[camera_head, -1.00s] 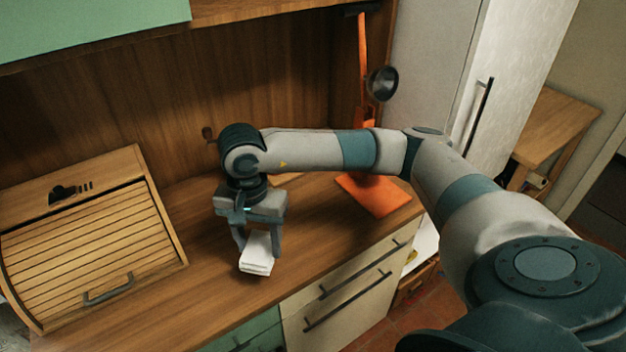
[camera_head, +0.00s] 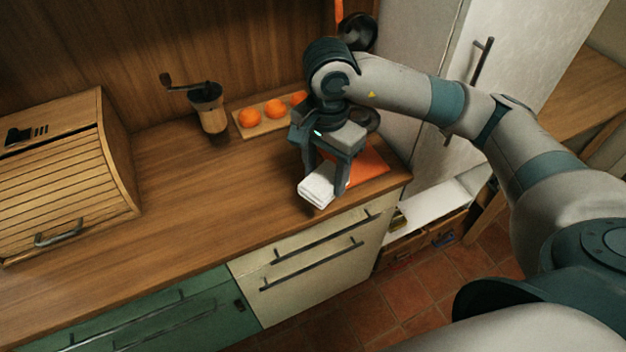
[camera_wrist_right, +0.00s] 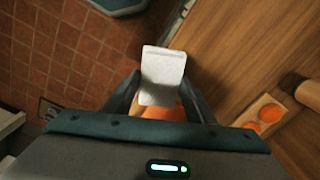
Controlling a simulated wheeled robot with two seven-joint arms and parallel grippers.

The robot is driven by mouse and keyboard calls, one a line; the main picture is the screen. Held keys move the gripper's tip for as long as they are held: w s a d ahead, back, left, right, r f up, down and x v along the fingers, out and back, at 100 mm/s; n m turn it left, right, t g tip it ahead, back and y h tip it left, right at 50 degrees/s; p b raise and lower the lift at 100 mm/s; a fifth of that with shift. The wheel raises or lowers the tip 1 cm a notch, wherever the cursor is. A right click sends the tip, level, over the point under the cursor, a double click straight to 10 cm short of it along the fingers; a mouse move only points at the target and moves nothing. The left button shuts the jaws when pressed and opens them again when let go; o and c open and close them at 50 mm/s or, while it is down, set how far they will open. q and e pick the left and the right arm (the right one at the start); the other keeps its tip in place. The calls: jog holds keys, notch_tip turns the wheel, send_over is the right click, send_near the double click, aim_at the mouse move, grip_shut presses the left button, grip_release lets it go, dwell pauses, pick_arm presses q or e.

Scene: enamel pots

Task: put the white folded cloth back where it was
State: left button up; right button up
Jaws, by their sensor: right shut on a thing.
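The white folded cloth (camera_head: 318,186) is pinched between the fingers of my right gripper (camera_head: 327,180). In the right wrist view the cloth (camera_wrist_right: 163,72) sticks out beyond the fingers of that gripper (camera_wrist_right: 160,95). It is near the counter's front edge, at the right end, in front of the orange board (camera_head: 368,167); the exact height above the wood is hard to tell. Part of the orange board shows behind the cloth in the right wrist view (camera_wrist_right: 165,113). My left gripper is in neither view.
A coffee grinder (camera_head: 209,108) and a small wooden board (camera_head: 256,128) with oranges (camera_head: 275,108) stand at the back of the counter (camera_head: 190,195). A roll-top bread box (camera_head: 62,182) is at the left. The counter between them is clear. A tall fridge (camera_head: 425,65) stands at the right.

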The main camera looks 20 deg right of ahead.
jog(key=shift+d, duration=0.25)
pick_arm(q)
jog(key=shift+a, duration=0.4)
pick_arm(e)
jog(key=shift+a+r, duration=0.1)
jog(key=shift+a, duration=0.05)
